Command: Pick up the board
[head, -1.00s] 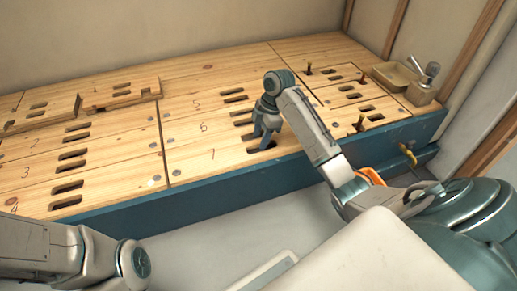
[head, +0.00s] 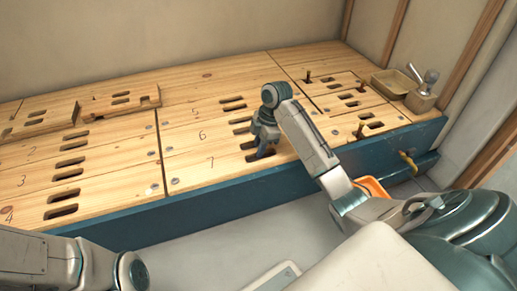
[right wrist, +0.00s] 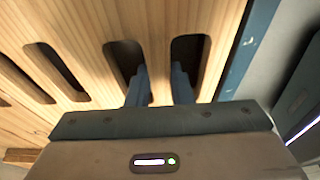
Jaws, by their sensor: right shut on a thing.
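The board marked 7 (head: 200,172) is a pale wooden plank with paired slots at the front of the bench. It lies flat in its row. My right gripper (head: 262,150) is over its slots, fingers pointing down. In the right wrist view, the fingers (right wrist: 160,88) reach into two neighbouring slots. They are shut on the wooden strip (right wrist: 159,68) between these slots. The fingertips are hidden inside the slots. My left arm shows at the lower left, but its gripper is out of view.
Boards 5 and 6 lie just behind board 7. Two loose slotted pieces (head: 122,102) (head: 40,122) lie on the left boards. The blue bench edge (head: 200,205) runs along the front.

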